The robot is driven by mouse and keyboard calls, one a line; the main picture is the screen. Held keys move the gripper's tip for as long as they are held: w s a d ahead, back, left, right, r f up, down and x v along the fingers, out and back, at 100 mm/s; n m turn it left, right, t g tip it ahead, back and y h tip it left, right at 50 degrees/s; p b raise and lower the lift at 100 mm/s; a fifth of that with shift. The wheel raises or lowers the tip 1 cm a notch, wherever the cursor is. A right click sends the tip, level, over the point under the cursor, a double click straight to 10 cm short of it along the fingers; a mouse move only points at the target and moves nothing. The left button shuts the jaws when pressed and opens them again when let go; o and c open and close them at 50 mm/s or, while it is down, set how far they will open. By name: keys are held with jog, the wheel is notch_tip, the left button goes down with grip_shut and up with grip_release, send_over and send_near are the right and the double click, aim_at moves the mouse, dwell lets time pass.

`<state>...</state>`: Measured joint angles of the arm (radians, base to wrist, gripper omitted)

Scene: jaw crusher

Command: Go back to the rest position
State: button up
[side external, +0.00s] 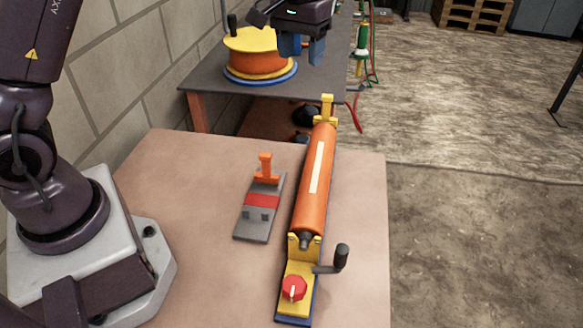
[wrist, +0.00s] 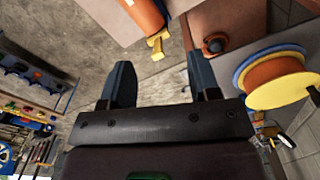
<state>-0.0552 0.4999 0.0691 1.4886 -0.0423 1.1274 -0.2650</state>
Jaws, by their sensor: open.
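My gripper (side external: 303,56) is at the top of the side external view, beside the yellow and orange drum and above the dark table. Its two blue fingers are apart with nothing between them. They also show apart and empty in the wrist view (wrist: 160,75). The orange cylinder (side external: 313,180) lies on the near table in a yellow holder with a black crank (side external: 340,257) and a red knob (side external: 294,288). My gripper is beyond its far end and not touching it. Part of the cylinder shows at the top of the wrist view (wrist: 145,14).
The near table (side external: 200,200) also holds a grey plate (side external: 254,226) with an orange upright handle (side external: 265,167). The drum (side external: 258,55) has a blue base and a black knob and stands on the dark table (side external: 215,85). A block wall is at left; open floor lies at right.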

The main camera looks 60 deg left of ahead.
jog(key=s+d+r+m+t, duration=0.1)
jog(key=s+r, duration=0.1)
jog(key=s, duration=0.6)
jog(key=s+d+r+m+t, duration=0.2)
jog(key=s+r, duration=0.1)
jog(key=s, duration=0.6)
jog(key=s+d+r+m+t, duration=0.1)
jog(key=s+r+t, duration=0.1)
jog(key=s, duration=0.7)
jog(key=shift+d+r+m, duration=0.3)
jog(key=shift+d+r, duration=0.05)
jog(key=shift+r, duration=0.05)
